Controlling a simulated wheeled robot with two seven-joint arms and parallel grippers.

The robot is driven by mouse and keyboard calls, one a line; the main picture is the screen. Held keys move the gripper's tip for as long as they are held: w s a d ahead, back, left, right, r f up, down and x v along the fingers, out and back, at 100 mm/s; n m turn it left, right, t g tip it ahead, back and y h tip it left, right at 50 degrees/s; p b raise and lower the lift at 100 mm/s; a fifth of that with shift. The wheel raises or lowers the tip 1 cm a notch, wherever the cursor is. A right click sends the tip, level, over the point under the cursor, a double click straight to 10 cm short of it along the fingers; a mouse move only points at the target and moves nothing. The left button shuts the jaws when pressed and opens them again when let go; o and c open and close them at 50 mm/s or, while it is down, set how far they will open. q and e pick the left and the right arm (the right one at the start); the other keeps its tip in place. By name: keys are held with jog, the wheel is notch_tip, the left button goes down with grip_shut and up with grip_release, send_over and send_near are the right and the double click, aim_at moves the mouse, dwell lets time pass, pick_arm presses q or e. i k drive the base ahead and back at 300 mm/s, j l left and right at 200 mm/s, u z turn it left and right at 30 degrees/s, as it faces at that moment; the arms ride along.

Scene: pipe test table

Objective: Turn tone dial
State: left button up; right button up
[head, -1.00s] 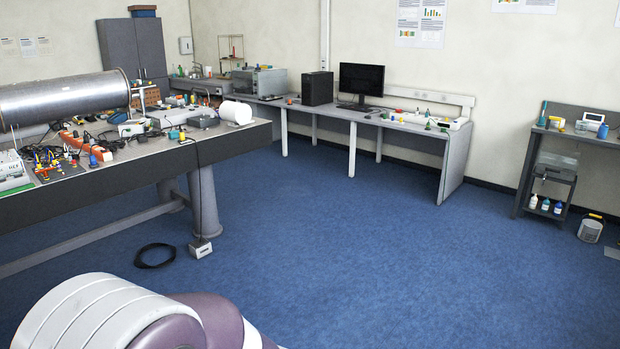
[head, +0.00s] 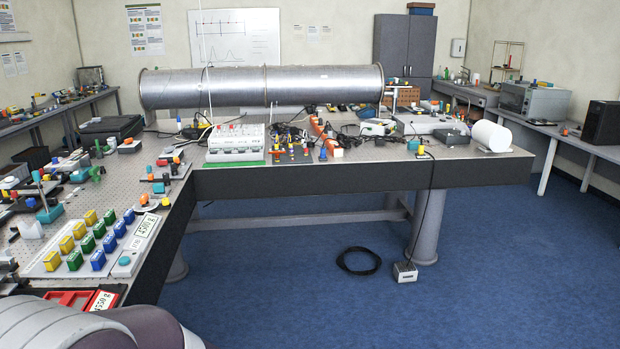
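No tone dial can be made out at this size. A long metal pipe (head: 228,86) lies along the back of the pipe test table (head: 350,177). A white panel box (head: 236,143) with small switches or knobs stands on the table in front of the pipe. A grey device (head: 432,127) sits on the table near the right end of the pipe. Neither of my grippers is in view. Only a rounded part of my own body shows at the lower left.
Colored blocks (head: 100,238) and a labelled display (head: 146,226) stand on the near left table part. A white cylinder (head: 490,136) sits at the table's right end. A black cable coil (head: 358,261) and small white box (head: 404,272) lie on the floor. The blue floor at right is open.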

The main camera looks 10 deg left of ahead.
aim_at(169, 149)
jog(key=i+j+u, duration=0.15)
jog(key=i+u, duration=0.15)
jog(key=i, duration=0.7)
jog(key=i+u, duration=0.3)
jog(key=i, duration=0.7)
jog(key=i+l+u, duration=0.1)
jog(key=i+u, duration=0.2)
jog(key=i, duration=0.2)
jog(key=i+l+u, duration=0.3)
jog(key=i, duration=0.2)
jog(key=i+l+u, duration=0.25)
jog(key=i, duration=0.25)
